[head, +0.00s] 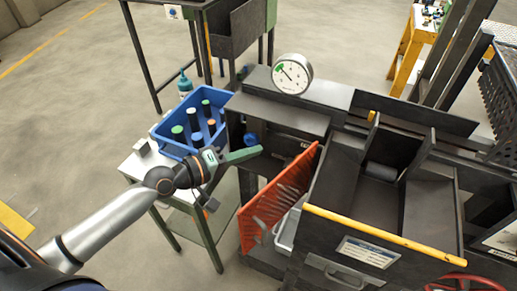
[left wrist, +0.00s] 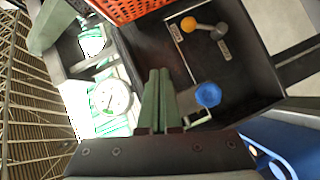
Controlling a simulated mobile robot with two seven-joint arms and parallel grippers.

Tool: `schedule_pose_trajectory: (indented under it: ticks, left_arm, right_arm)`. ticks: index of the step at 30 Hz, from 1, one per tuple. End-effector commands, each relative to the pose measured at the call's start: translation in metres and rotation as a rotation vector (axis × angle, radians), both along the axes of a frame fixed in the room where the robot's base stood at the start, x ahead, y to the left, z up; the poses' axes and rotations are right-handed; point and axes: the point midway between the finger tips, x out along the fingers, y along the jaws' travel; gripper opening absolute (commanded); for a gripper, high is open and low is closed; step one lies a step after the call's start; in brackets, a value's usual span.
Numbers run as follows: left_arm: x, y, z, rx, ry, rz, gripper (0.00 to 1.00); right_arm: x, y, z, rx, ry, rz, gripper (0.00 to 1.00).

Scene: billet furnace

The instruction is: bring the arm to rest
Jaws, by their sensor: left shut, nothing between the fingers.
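My left gripper (head: 260,150) is shut and empty, with its green fingers together. In the head view it hangs beside the dark machine front, just right of the blue crate. In the left wrist view the shut fingers (left wrist: 158,76) point away from the camera into the picture. A blue knob (head: 250,139) is close behind the fingers in the head view. It also shows just right of the fingers in the left wrist view (left wrist: 208,95). I cannot tell whether the fingers touch it. My right gripper is in neither view.
An orange slotted panel (head: 278,200) leans right of the gripper. A round gauge (head: 292,74) tops the dark machine (head: 325,92). A yellow-edged chute (head: 385,234) stands right.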

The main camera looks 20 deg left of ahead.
Motion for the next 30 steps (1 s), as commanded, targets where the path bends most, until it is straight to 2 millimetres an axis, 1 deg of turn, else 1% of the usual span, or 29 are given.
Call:
schedule_pose_trajectory:
  ticks: [16,19,20,23,24,26,27,29,30]
  left_arm:
    - [-0.001,0.001,0.000,0.000,0.000,0.000,0.00]
    - [-0.004,0.000,-0.009,0.027,-0.001,0.004,0.00]
    - [-0.007,-0.001,-0.015,0.047,-0.003,0.006,0.00]
    - [-0.021,-0.004,-0.051,0.172,-0.014,0.013,0.00]
    - [-0.030,-0.006,-0.069,0.244,-0.019,0.013,0.00]
    - [-0.046,-0.009,-0.099,0.369,-0.026,0.008,0.00]
    - [-0.059,-0.011,-0.119,0.459,-0.028,-0.001,0.00]
    - [-0.080,-0.014,-0.147,0.593,-0.028,-0.024,0.00]
    - [-0.094,-0.017,-0.164,0.681,-0.026,-0.043,0.00]
  right_arm:
    - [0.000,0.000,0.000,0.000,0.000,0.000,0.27]
    - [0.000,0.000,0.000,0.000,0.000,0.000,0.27]
    - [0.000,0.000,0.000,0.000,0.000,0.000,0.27]
    - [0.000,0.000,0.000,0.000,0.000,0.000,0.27]
    - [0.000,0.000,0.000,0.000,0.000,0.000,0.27]
    - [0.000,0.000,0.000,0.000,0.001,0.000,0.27]
    - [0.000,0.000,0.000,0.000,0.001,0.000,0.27]
    - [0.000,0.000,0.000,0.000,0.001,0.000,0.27]
    - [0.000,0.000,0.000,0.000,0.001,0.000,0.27]
